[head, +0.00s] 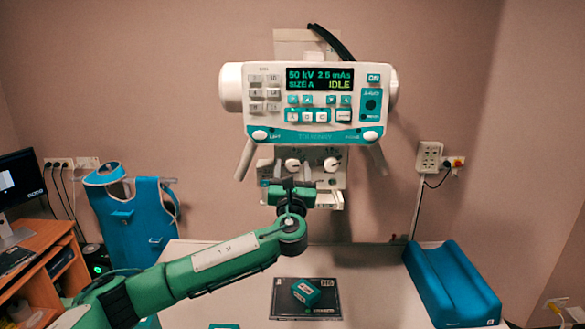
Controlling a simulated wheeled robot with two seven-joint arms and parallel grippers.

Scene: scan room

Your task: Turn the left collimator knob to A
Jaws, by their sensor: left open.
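The collimator (267,167) is the pale box under the X-ray control head (330,101). Its left knob (292,165) is a round white dial, and its right knob (331,164) is a similar dial with a dark pointer mark. The left knob's setting is too small to read. My left gripper (291,184) is open, just below the left knob in the picture, and covers the lower part of the collimator's front. I cannot tell whether it touches the knob. My right gripper is out of view.
The head's display (320,79) reads 50 kV, 2.5 mAs, SIZE A, IDLE. A blue apron (128,220) hangs at left.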

